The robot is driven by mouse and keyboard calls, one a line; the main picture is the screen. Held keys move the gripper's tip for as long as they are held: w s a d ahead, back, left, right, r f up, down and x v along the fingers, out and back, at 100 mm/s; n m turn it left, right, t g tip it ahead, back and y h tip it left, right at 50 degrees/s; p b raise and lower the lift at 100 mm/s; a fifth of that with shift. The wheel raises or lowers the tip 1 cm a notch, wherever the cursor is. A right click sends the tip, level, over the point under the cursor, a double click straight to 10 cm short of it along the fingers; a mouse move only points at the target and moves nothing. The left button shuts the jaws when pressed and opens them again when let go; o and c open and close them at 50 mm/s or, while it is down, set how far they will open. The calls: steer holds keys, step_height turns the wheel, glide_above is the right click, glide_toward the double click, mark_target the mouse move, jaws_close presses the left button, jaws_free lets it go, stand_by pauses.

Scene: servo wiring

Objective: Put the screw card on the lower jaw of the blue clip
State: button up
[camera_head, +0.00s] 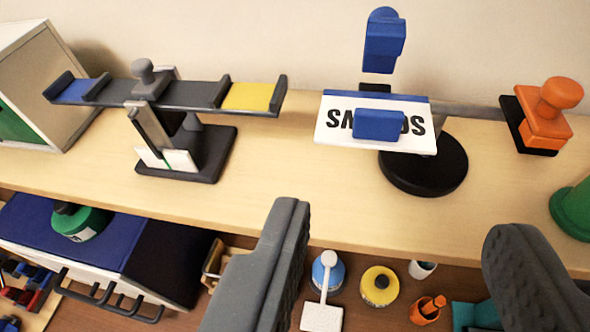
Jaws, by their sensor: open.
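The tall blue upper part of the clip (385,42) stands above and behind the card. I cannot tell whether the blue block is the clip's lower jaw or how the card is supported. My gripper (397,220) is open and empty, its two grey fingers wide apart, nearer to me than the card and not touching it.
A grey stand (190,150) with blue and yellow pads is on the left of the wooden shelf (310,190). An orange stamp-like piece (548,112) is at the right, with a green object (574,208) below it. Bottles and a blue-topped box (120,235) are lower down.

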steer(key=s+a+r+n+y, duration=0.1)
steer(key=a+r, duration=0.5)
steer(key=a, duration=0.5)
steer(key=s+a+r+t+y, duration=0.1)
steer(key=a+r, duration=0.5)
steer(key=a, duration=0.6)
steer(key=s+a+r+n+t+y, duration=0.1)
steer(key=a+r, duration=0.5)
steer(key=a, duration=0.6)
steer(key=shift+s+r+n, duration=0.2)
steer(key=shift+r+n, duration=0.1)
steer(key=shift+r, duration=0.1)
steer(key=shift+d, duration=0.1)
step_height(320, 180, down, 13)
steer(key=b, duration=1.2)
steer(key=shift+b, duration=0.4)
